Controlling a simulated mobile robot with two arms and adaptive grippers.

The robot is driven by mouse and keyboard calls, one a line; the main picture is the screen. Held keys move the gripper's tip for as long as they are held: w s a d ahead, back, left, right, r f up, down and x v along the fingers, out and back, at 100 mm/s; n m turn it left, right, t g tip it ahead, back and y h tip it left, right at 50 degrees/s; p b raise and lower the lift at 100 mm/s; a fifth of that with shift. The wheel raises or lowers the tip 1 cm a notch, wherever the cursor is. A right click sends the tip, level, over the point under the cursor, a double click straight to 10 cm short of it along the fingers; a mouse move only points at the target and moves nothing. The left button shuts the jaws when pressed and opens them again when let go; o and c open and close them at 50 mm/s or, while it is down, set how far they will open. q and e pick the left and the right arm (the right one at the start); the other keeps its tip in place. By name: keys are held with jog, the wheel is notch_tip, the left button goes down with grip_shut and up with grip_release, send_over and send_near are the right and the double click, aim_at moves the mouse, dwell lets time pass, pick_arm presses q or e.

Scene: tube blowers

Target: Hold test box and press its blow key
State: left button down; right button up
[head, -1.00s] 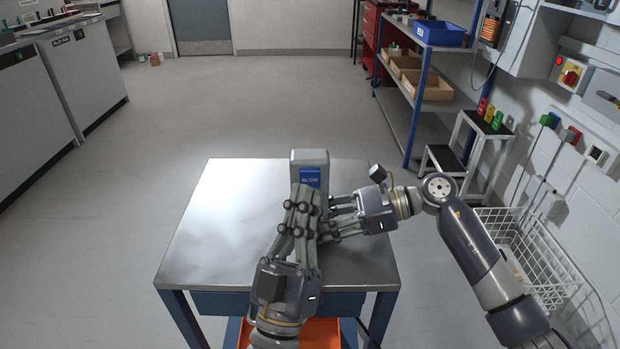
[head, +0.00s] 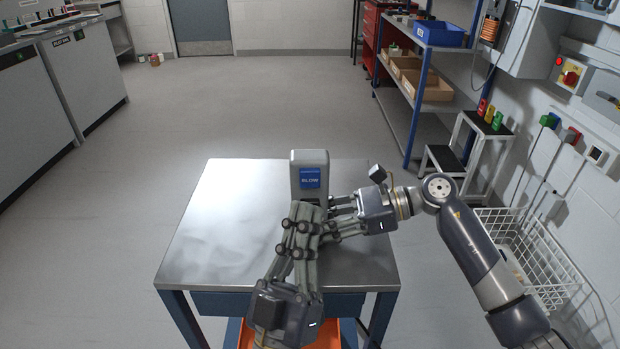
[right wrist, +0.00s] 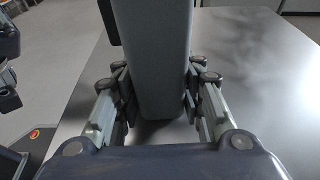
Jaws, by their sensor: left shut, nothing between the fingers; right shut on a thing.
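The test box (head: 310,158) is a grey upright block on the steel table, with a blue key marked BLOW (head: 310,178) on its upper front face. My right gripper (head: 332,221) is shut on the lower part of the box from the right. In the right wrist view its fingers (right wrist: 157,100) lie on both sides of the box (right wrist: 152,50). My left gripper (head: 307,212) is shut and empty in front of the box. Its fingertips are just below the blue key, and its fingers hide the lower front of the box.
The steel table (head: 215,235) is otherwise bare, with free room to the left. A white wire basket (head: 535,255) stands at the right. A blue-framed shelf (head: 415,75) and a step stool (head: 470,145) are at the back right.

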jog(key=o, duration=1.3)
